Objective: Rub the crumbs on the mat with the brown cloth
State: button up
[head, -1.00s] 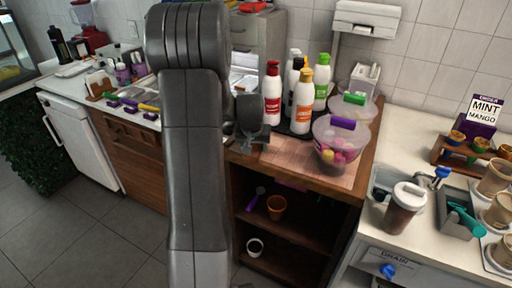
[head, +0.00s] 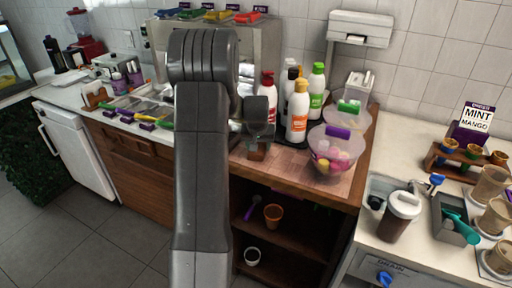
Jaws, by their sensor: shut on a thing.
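The mat (head: 288,178) is a pinkish-brown, wood-patterned sheet on the brown wooden counter right of my arm. My gripper (head: 258,138) points down over the mat's left back part, in front of the bottles. It is shut on a small brown thing, which looks like the brown cloth (head: 257,152). The cloth is at or just above the mat; I cannot tell whether it touches. Crumbs are too small to make out. My arm hides the counter to the left of the mat.
White bottles with red, orange (head: 298,112) and green (head: 316,91) caps stand close behind the gripper. A clear tub of colourful pieces (head: 335,153) sits on the mat's right side. The mat's front middle is free. A lidded brown cup (head: 399,217) stands on the right counter.

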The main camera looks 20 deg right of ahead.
jog(key=shift+w+d+p, duration=0.35)
jog(key=shift+w+d, duration=0.55)
jog(key=shift+d, duration=0.25)
jog(key=shift+w+d+r, duration=0.15)
jog(key=shift+w+r, duration=0.05)
jog(key=shift+r, duration=0.1)
jog(key=shift+r, duration=0.15)
jog(key=shift+w+d+r+p, duration=0.1)
jog(key=shift+d+r+p, duration=0.1)
jog(key=shift+r+p, duration=0.6)
jog(key=shift+w+d+r+p, duration=0.15)
jog(key=shift+r+p, duration=0.3)
jog(key=shift+r, duration=0.5)
jog(key=shift+p+v, duration=0.5)
jog(key=shift+v, duration=0.45)
jog(key=shift+w, duration=0.1)
jog(key=shift+a+r+p, duration=0.1)
jog(key=shift+r+p, duration=0.75)
jog(key=shift+r, duration=0.7)
jog(key=shift+f, duration=0.1)
